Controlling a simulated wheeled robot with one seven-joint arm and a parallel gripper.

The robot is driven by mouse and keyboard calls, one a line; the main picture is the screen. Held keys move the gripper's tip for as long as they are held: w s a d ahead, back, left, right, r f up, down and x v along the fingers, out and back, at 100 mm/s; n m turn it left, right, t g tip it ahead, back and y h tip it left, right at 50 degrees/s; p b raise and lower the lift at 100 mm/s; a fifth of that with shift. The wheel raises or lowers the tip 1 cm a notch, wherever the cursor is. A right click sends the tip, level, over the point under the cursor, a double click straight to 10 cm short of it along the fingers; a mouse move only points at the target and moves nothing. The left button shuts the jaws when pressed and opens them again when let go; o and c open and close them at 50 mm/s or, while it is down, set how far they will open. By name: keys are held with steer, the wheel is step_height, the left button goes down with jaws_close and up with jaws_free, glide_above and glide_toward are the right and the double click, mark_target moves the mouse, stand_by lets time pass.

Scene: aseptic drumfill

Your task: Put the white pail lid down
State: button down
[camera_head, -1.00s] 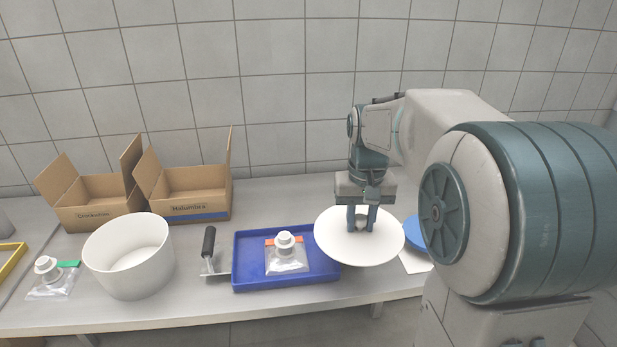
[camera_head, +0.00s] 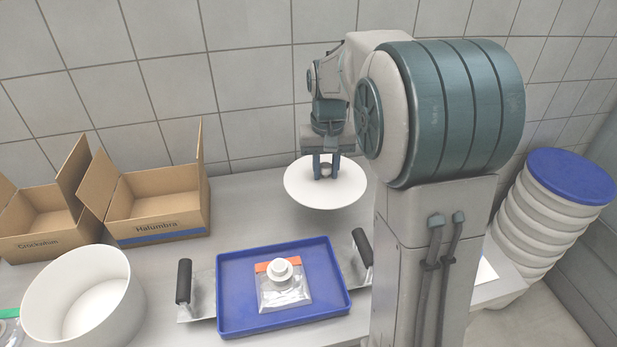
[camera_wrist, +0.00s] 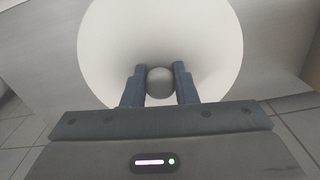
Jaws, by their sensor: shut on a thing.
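The white pail lid (camera_head: 325,194) is a round disc with a grey-white knob at its centre. My gripper (camera_head: 326,172) is shut on that knob and holds the lid roughly level over the back of the steel table, right of the open boxes. In the wrist view the lid (camera_wrist: 200,40) fills the upper middle, and the two fingers of my gripper (camera_wrist: 160,85) stand on either side of the knob. Whether the lid's underside touches the table cannot be told. An open white pail (camera_head: 84,300) stands at the front left.
A blue tray (camera_head: 232,318) with handles holds a clear pouch with a white cap (camera_head: 283,283). Two open cardboard boxes, one at far left (camera_head: 38,220) and one marked Halumbra (camera_head: 160,205), stand behind. Bare table surrounds the lid.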

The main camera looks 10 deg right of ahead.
mark_target(310, 162)
steer(key=w+f, duration=0.1)
steer(key=w, duration=0.1)
steer(key=w+a+f, duration=0.1)
steer(key=w, duration=0.1)
steer(key=w+a+f, duration=0.1)
steer(key=w+f, duration=0.1)
steer(key=shift+w+f, duration=0.1)
steer(key=shift+w, duration=0.2)
steer(key=shift+f+p, duration=0.3)
steer(key=shift+f, duration=1.65)
steer(key=shift+f, duration=0.15)
steer(key=c, duration=1.1)
jaws_free()
steer(key=shift+c, duration=0.2)
